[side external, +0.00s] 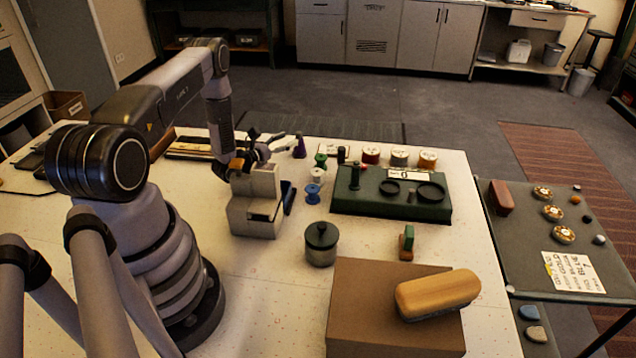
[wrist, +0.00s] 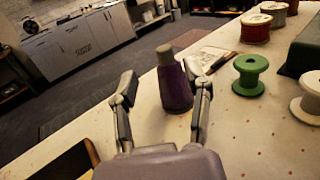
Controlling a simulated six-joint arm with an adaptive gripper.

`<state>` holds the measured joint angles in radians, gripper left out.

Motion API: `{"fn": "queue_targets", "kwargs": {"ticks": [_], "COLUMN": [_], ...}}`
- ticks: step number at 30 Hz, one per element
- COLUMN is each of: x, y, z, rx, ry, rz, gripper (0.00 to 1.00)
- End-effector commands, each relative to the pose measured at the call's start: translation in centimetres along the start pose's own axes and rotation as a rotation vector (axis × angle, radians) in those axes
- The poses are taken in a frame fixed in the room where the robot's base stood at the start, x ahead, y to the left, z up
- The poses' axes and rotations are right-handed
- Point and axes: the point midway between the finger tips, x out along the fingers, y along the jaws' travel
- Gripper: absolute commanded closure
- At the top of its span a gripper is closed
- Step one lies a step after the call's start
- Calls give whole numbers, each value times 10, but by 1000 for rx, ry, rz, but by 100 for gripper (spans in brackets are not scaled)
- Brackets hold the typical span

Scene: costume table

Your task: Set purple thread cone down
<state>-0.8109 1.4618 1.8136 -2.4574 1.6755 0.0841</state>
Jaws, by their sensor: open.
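The purple thread cone (wrist: 173,88) stands upright on the white table (wrist: 240,134), between the two fingers of my gripper (wrist: 160,82) in the wrist view. The fingers are apart, with a gap on the cone's left; the right finger is close to it, and I cannot tell if it touches. In the side view the cone (side external: 299,147) shows small near the table's far edge, just right of my gripper (side external: 272,143).
A green spool (wrist: 249,75) and a white spool (wrist: 309,97) stand right of the cone. A grey stepped block (side external: 256,212) stands in front of my gripper. A green board (side external: 391,207) lies to the right, with several thread reels behind it.

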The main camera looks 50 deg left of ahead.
Motion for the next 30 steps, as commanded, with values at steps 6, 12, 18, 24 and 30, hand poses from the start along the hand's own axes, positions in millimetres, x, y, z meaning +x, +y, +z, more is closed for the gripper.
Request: {"fn": "queue_targets", "kwargs": {"ticks": [6, 12, 18, 24, 30], "x": [34, 46, 45, 45, 45], "y": [-8, -7, -7, -7, -7], "z": [-2, -2, -2, -2, -2], "rx": [3, 0, 0, 0, 0], "ry": [-1, 1, 1, 1, 0], "rz": [-4, -2, -2, -2, -2], "gripper": [51, 51, 56, 82, 100]}}
